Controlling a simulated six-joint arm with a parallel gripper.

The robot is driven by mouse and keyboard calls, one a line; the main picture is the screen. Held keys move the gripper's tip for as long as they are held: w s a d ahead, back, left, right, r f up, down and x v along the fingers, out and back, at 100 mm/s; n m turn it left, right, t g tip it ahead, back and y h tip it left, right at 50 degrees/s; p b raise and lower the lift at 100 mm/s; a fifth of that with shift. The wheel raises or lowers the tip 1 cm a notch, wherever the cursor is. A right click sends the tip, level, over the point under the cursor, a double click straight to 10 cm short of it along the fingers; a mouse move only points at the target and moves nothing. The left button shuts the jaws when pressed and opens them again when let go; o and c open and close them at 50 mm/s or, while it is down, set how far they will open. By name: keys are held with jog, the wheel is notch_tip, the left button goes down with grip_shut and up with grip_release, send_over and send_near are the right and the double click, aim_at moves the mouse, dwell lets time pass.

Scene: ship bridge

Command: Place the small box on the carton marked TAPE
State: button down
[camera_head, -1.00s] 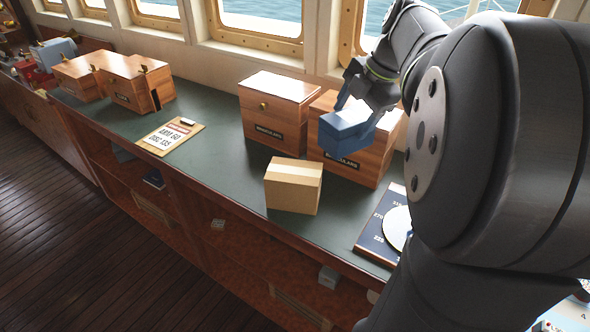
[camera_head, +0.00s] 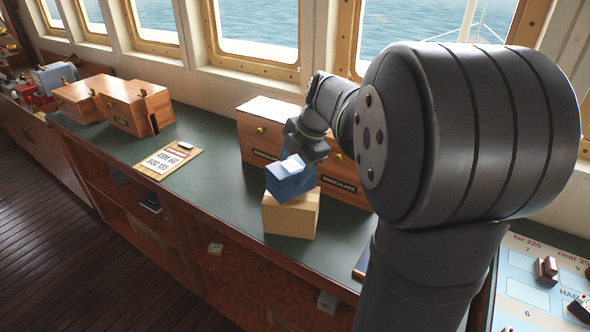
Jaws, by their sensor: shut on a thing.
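The small blue box (camera_head: 290,183) is held in my gripper (camera_head: 299,160), which comes down on it from above and is shut on it. The box looks slightly tilted and shows a pale patch on top. A plain brown carton (camera_head: 290,219) stands on the green counter below the box. The blue box overlaps the carton's top in the picture, and I cannot tell whether they touch. No TAPE lettering is readable on the carton; its top is mostly hidden behind the box.
Two wooden cases labelled BINOCULARS (camera_head: 262,130) stand behind the carton, the right one partly behind my arm. A clipboard (camera_head: 168,160) lies to the left on open green counter (camera_head: 215,140). The counter's front edge is close to the carton.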

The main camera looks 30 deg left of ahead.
jog(key=shift+f, duration=0.9)
jog(key=shift+c, duration=1.2)
grip_release()
jog(key=shift+f, duration=0.15)
jog(key=v, duration=1.2)
